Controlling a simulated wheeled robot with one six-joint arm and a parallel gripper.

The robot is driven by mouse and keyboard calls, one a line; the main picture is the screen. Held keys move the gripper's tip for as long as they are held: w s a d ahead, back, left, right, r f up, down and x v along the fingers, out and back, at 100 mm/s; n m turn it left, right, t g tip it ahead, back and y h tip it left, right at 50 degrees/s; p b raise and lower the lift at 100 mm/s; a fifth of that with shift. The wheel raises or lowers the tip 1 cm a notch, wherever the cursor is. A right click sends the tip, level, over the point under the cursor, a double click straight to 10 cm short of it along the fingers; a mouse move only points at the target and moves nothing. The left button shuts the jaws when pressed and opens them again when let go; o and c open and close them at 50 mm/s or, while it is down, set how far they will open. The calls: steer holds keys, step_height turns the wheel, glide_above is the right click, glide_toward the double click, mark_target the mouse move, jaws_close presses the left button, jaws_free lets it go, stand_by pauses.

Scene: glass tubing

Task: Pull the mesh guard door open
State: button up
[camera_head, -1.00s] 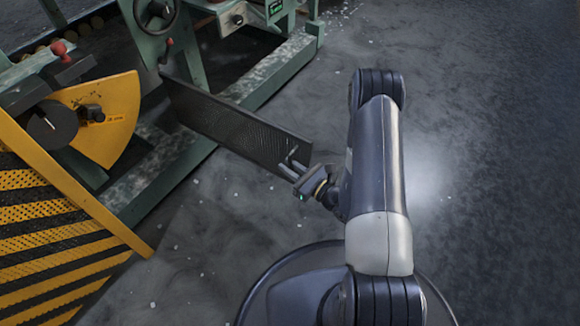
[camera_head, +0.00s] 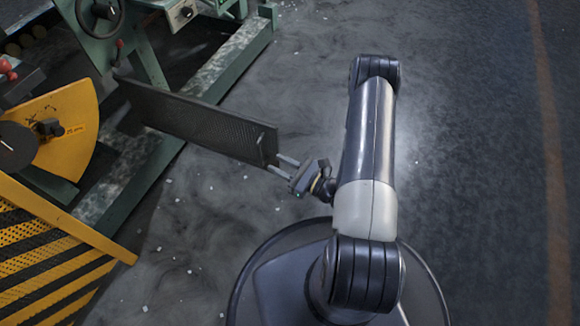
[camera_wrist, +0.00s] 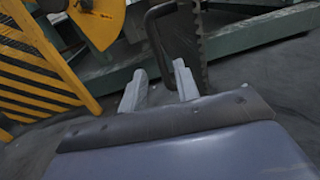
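The mesh guard door (camera_head: 200,120) is a dark panel standing out from the green machine, partly open, with its free end toward my gripper. In the wrist view its edge (camera_wrist: 200,45) is seen nearly end-on. A dark bar handle (camera_wrist: 157,40) loops out to the left of that edge. My gripper (camera_head: 281,166) is at the door's free end. Its two pale fingers (camera_wrist: 160,86) are spread apart, with the handle's lower part ahead of and around the gap. I cannot tell whether they touch it.
The green machine frame (camera_head: 225,70) and its lower rail run behind the door. A yellow-black striped guard (camera_head: 60,250) and a yellow quadrant plate (camera_head: 65,120) stand at left. The dark floor (camera_head: 470,130) to the right is clear; pale bits lie scattered near the rail.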

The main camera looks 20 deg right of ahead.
mark_target(261, 164)
steer(key=shift+p+v, duration=0.35)
steer(key=shift+v, duration=1.3)
steer(key=shift+b+x, duration=1.6)
steer(key=shift+x, duration=3.8)
